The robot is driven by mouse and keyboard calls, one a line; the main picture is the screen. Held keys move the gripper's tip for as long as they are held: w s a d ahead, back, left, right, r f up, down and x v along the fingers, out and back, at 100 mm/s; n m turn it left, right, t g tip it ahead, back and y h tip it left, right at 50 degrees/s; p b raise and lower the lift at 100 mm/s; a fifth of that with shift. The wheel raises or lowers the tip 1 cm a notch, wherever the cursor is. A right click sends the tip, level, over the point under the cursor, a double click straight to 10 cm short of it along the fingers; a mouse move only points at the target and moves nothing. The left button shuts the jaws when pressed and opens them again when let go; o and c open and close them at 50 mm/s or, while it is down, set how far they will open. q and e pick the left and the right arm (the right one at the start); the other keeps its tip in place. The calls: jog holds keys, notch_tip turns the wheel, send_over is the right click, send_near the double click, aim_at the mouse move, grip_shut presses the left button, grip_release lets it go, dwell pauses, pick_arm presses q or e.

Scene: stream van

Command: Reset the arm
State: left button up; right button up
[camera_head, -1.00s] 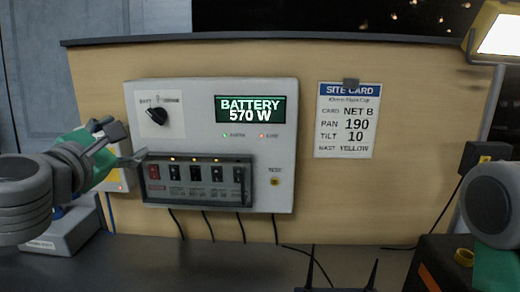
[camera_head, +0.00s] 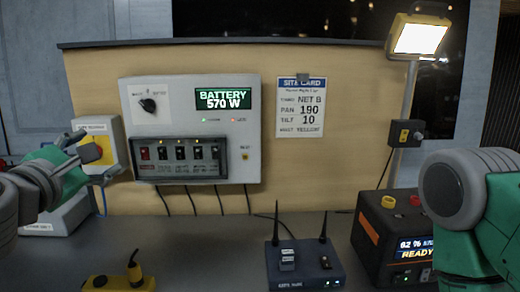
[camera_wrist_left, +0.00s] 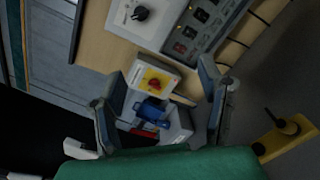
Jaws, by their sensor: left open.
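My left gripper (camera_head: 85,150) is open and empty at the left of the head view, in front of a white box with a yellow plate. In the left wrist view its two fingers (camera_wrist_left: 162,100) are spread wide with nothing held between them. A grey joint and green link of my right arm (camera_head: 465,215) show at the right edge; its gripper is out of frame. The wall panel (camera_head: 245,130) has a black knob, a "BATTERY 570 W" screen (camera_head: 222,98) and a row of switches (camera_head: 180,158). The left gripper is apart from it.
A site card (camera_head: 300,108) hangs on the wooden board. A router with two antennas (camera_head: 305,265), a yellow device (camera_head: 118,282) and a power unit reading "READY" (camera_head: 378,245) stand on the dark desk. A lit lamp (camera_head: 420,38) is at right.

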pick_arm(q)
jog(key=s+d+f+m+g+h, duration=0.1)
jog(key=f+m, duration=0.4)
jog(key=f, duration=0.6)
jog(key=s+d+f+m+g+h, duration=0.1)
jog(key=s+d+f+m+g, duration=0.3)
jog(key=f, duration=0.7)
jog(key=s+d+f+m+g, duration=0.2)
jog(key=f+m, duration=0.4)
jog(key=f, duration=0.4)
jog(key=shift+s+d+f+g+h, duration=0.2)
jog(key=shift+s+g, duration=0.2)
jog(key=shift+g, duration=0.1)
jog(key=shift+s+d+f+g+h, duration=0.2)
jog(key=shift+s+g, duration=0.15)
jog(key=shift+g, duration=0.15)
jog(key=s+a+f+m+g+y, duration=0.1)
jog(key=s+a+f+m+g, duration=0.2)
jog(key=s+f+m, duration=0.3)
jog(key=s+a+f+m+g+y, duration=0.1)
jog(key=s+a+f+m+g, duration=0.2)
jog(key=s+f+m, duration=0.3)
jog(key=s+f+g, duration=0.1)
jog(key=s+f, duration=0.3)
jog(key=s, duration=0.4)
jog(key=shift+s+a+g, duration=0.3)
jog(key=shift+g, duration=0.1)
jog(key=shift+w, duration=0.15)
